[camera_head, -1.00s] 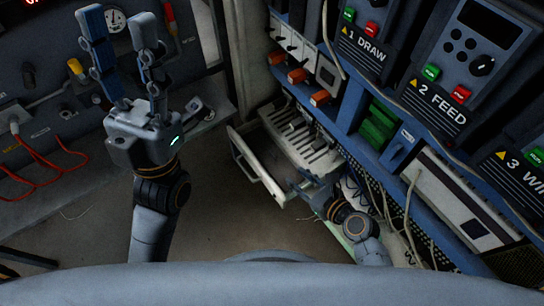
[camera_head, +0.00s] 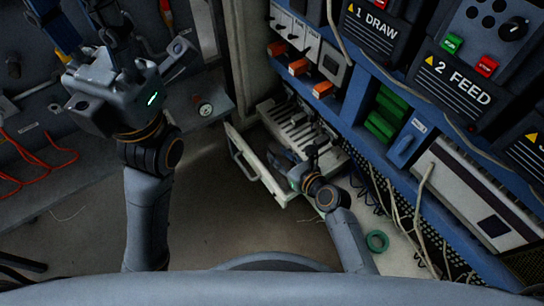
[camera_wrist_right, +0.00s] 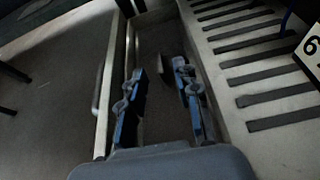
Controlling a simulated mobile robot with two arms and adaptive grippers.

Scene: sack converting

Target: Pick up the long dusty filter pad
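A pale open drawer (camera_head: 238,160) juts out of the machine under the slotted plate (camera_head: 297,128). My right gripper (camera_head: 283,160) is over this drawer. In the right wrist view the right gripper (camera_wrist_right: 158,75) is open, its two blue-grey fingers apart inside the drawer (camera_wrist_right: 105,125). A dull grey-brown surface (camera_wrist_right: 162,115) lies between and below the fingers; I cannot tell whether it is the filter pad or the drawer floor. No pad shows clearly elsewhere. My left gripper (camera_head: 85,22) is raised at the upper left, its fingers spread and apparently empty, the tips partly cut off.
The slotted plate borders the drawer on the right, with a white "6" tag (camera_wrist_right: 309,48) near it. A green ring (camera_head: 377,241) lies on a pale surface at lower right. A small gauge (camera_head: 204,107) sits on the left bench. Cables hang along the machine front. The floor (camera_head: 225,215) is clear.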

